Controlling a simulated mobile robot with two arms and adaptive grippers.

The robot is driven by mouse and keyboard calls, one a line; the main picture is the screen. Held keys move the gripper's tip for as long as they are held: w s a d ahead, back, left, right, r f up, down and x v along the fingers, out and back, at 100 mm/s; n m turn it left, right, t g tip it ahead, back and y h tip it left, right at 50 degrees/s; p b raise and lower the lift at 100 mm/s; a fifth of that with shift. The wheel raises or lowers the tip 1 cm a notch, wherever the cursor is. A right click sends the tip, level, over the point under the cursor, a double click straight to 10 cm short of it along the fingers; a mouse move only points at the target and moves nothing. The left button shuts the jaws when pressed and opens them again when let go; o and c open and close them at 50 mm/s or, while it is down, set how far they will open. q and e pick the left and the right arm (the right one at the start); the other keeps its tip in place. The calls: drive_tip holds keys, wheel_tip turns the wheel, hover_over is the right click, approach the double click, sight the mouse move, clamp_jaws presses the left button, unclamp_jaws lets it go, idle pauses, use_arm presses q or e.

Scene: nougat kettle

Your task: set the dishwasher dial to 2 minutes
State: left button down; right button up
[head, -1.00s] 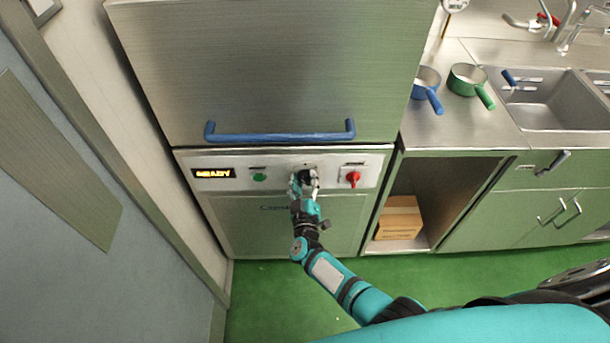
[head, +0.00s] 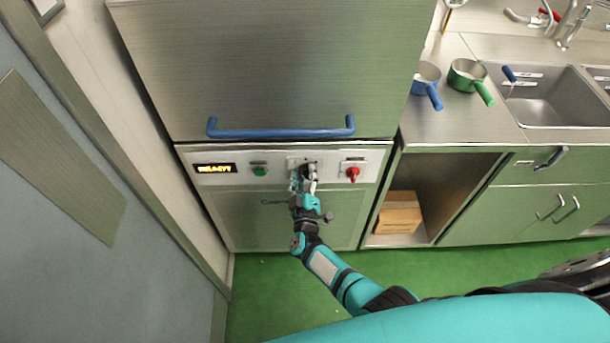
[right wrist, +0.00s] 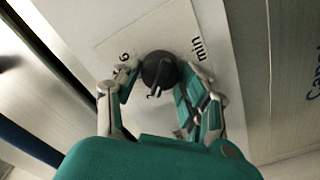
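The dial is a round black knob (right wrist: 159,70) on a light plate of the dishwasher's control panel (head: 276,161). In the right wrist view, a "6" shows to its left and "min" to its right. My right gripper (head: 303,177) is at the panel; it also shows in the right wrist view (right wrist: 160,78). Its fingers are apart, one on each side of the dial, and seem not to be pressed on it. In the head view the gripper mostly covers the dial. My left gripper is not in view.
A lit display (head: 214,168) and a green button (head: 259,171) are left of the dial, a red switch (head: 352,174) right of it. A blue handle (head: 281,133) runs above the panel. Blue (head: 427,75) and green (head: 467,74) pans stand on the counter.

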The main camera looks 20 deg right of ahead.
drive_tip(key=shift+o, duration=1.3)
drive_tip(key=v, duration=0.7)
drive_tip(key=shift+s, duration=0.25)
drive_tip(key=shift+a, duration=0.15)
